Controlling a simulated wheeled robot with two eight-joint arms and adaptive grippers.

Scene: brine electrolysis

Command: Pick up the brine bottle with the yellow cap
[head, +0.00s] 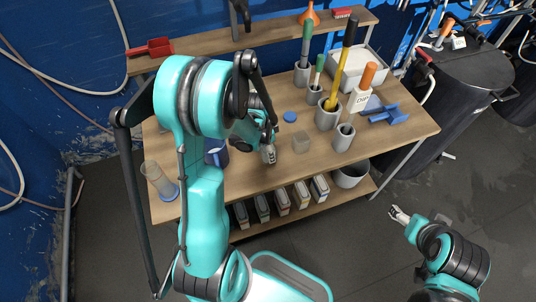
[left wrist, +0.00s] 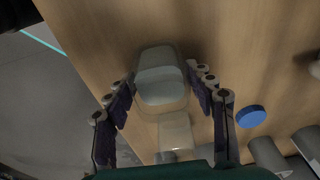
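No yellow cap is visible in either view. My left gripper (head: 268,152) is low over the wooden table, pointing down, mostly hidden by my arm in the head view. In the left wrist view, the left gripper (left wrist: 167,105) has its fingers spread on either side of a pale rounded container (left wrist: 162,80), which may be the brine bottle. Gaps show between it and the fingers. My right gripper (head: 400,214) is off the table at lower right, too small to judge.
A blue disc (head: 290,117) lies near the left gripper. Tool holders (head: 327,115) and a blue stand (head: 385,112) occupy the table's right. A clear cylinder (head: 159,180) stands at the left edge. Several containers sit on the lower shelf (head: 262,228).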

